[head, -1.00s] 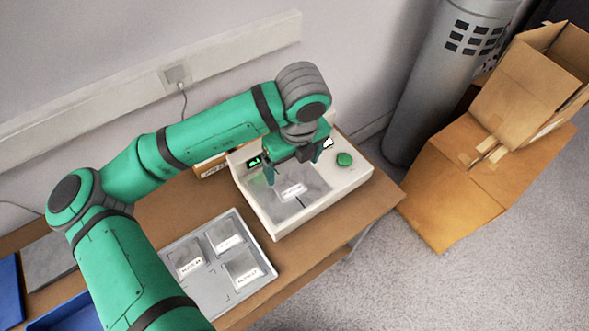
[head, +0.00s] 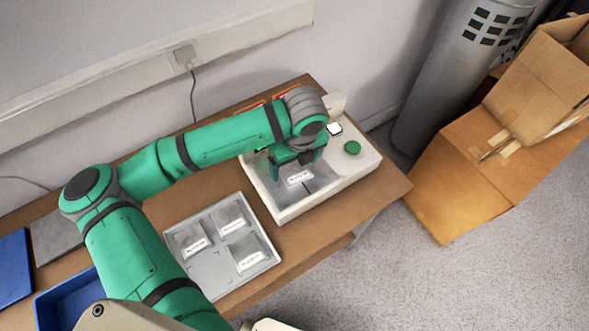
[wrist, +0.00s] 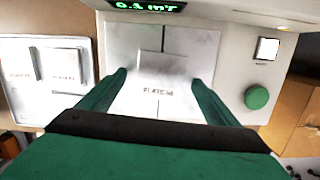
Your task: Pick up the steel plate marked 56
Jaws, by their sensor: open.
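A square grey steel plate (head: 300,175) with a white label lies on the bed of the white bench device (head: 290,207). In the wrist view, the plate (wrist: 158,75) has a label starting "PLATE"; its number is too blurred to read surely. My gripper (head: 297,170) is open just above this plate. In the wrist view, my green fingers (wrist: 161,82) stand either side of it, apart from its label. Three more labelled plates lie in a grey tray (head: 212,272) left of the device; their numbers are not clearly legible.
The device has a green button (head: 353,147), a lit white square button (wrist: 267,48) and a display (wrist: 146,6) reading about 0.1 mT. One tray compartment is empty. A blue bin (head: 60,304) stands at the table's left. Cardboard boxes (head: 480,175) stand right, off the table.

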